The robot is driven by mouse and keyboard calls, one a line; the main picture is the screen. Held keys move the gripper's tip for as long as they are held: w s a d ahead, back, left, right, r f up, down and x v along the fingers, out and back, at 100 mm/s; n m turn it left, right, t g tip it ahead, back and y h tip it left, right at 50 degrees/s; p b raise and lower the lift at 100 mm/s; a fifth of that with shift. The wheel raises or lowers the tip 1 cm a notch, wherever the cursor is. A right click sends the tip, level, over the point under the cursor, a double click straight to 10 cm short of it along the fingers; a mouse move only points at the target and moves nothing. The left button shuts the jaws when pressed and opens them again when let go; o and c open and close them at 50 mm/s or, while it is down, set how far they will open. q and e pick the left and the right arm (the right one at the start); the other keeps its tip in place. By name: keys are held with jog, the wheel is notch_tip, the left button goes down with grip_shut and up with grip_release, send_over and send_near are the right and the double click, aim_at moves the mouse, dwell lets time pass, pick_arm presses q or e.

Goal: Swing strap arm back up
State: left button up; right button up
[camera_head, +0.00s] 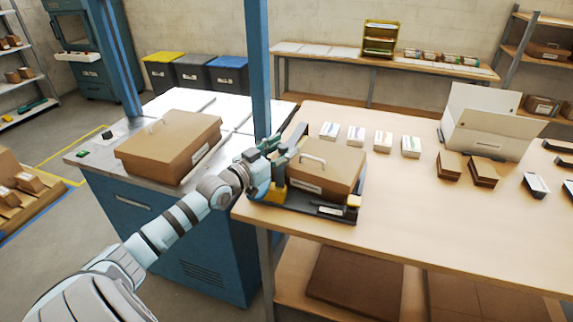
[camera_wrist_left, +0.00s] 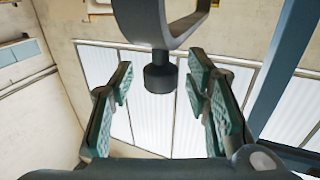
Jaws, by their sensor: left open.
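My left arm reaches in from the lower left, and my left gripper (camera_head: 276,148) is at the left edge of the wooden table, beside a brown box with a white handle (camera_head: 328,164). The box sits in a dark strapping fixture (camera_head: 322,208) with yellow parts. A dark upright piece, probably the strap arm (camera_head: 296,136), stands next to the gripper, partly hidden. In the left wrist view my left gripper (camera_wrist_left: 165,100) has its green-padded fingers spread apart. A dark round knob (camera_wrist_left: 160,76) under a grey curved bracket (camera_wrist_left: 158,22) shows between them, with gaps on both sides.
A blue post (camera_head: 258,70) rises close behind the gripper. A blue cabinet (camera_head: 185,235) at left carries another brown box (camera_head: 170,145). Several small cards (camera_head: 356,136) and a white open box (camera_head: 490,125) lie on the wooden table (camera_head: 410,210), whose front middle is clear.

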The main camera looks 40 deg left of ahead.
pick_arm(q)
jog(key=shift+w+r, duration=0.2)
jog(key=shift+w, duration=0.1)
jog(key=shift+c, duration=0.2)
grip_shut()
